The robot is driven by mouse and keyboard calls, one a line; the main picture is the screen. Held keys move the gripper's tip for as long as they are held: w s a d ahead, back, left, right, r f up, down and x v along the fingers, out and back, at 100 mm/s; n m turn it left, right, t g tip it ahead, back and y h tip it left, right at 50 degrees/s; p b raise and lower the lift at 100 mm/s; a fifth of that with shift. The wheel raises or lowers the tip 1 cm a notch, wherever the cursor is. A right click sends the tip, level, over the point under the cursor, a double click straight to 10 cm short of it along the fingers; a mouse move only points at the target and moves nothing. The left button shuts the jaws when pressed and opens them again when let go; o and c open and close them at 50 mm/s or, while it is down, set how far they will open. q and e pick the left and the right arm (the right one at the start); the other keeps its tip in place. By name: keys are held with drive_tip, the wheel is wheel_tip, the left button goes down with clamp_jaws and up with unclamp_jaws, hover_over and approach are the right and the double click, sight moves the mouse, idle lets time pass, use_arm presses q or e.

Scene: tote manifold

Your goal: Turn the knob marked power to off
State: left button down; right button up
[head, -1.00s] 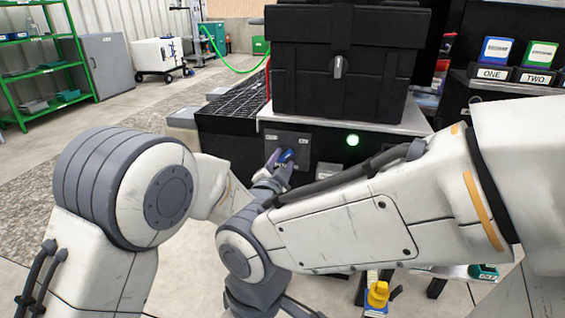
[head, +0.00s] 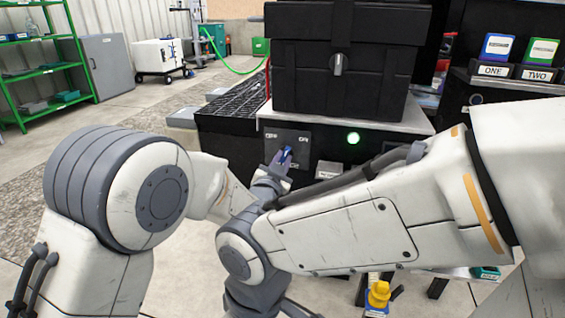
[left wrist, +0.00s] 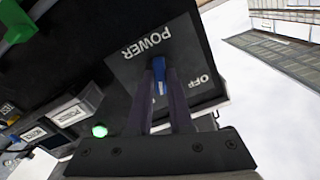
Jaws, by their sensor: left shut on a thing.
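The power knob (head: 286,153) is blue with a pale mark. It sits on a dark grey panel (head: 300,145) on the front of the black bench. My left gripper (head: 278,163) is at the panel, its fingers on both sides of the knob. In the left wrist view, the left gripper (left wrist: 158,80) is shut on the blue knob (left wrist: 160,72), with the words POWER (left wrist: 147,43) and OFF (left wrist: 200,83) beside it. In the head view the knob points up and slightly right; the fingers partly hide it. The right gripper is not in view.
A lit green lamp (head: 353,139) is right of the panel. A black case (head: 345,65) stands on the bench above. Blocks labelled ONE (head: 492,71) and TWO (head: 537,76) are at the right.

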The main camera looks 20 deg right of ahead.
use_arm(q)
drive_tip(key=n+b, duration=0.1)
drive_tip(key=n, duration=0.5)
drive_tip(key=shift+s+f+b, duration=0.1)
drive_tip(key=shift+b, duration=0.3)
drive_tip(key=n+b, duration=0.1)
drive_tip(key=n, duration=0.3)
drive_tip(key=shift+d+n, duration=0.1)
drive_tip(key=shift+n, duration=0.2)
drive_tip(key=shift+n+b, duration=0.65)
drive_tip(key=shift+n, duration=0.65)
drive_tip(key=c, duration=0.8)
unclamp_jaws()
